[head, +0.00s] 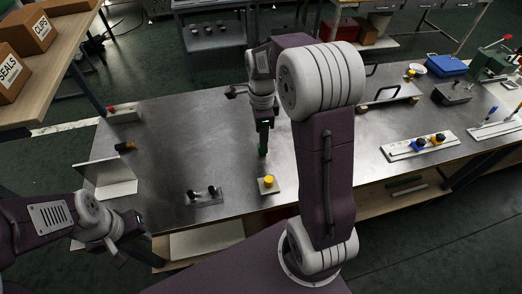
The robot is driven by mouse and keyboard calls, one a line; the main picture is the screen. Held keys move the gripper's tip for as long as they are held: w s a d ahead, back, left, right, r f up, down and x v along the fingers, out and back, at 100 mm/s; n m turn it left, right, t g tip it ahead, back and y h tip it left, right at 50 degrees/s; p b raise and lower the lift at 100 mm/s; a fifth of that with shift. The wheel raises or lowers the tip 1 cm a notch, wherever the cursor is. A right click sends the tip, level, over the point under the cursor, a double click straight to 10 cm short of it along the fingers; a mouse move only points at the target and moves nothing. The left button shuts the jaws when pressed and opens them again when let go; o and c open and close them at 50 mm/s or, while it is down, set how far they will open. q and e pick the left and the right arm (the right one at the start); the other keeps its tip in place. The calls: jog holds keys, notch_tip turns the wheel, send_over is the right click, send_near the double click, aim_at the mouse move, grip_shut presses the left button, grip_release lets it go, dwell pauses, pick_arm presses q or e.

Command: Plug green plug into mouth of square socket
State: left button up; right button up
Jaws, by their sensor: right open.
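A dark green upright piece, probably the green plug (263,143), shows directly below my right gripper (263,126) over the middle of the metal table. My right gripper points down and is open. I cannot tell whether the plug stands on the table or touches the fingers. My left gripper (138,224) is low at the left, beside the table's front left corner, away from the plug. Its fingers are too small and dark to read. I cannot make out which fixture is the square socket; its mouth is not clearly visible.
A small plate with a yellow knob (268,182) lies near the front edge. Left of it is a grey block with dark posts (204,196). A white angled panel (107,178) stands at the left. A white strip with blue and yellow pieces (420,146) lies right.

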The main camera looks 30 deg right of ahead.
jog(key=f, duration=0.7)
jog(key=shift+w+d, duration=0.3)
jog(key=shift+s+r, duration=0.1)
grip_shut()
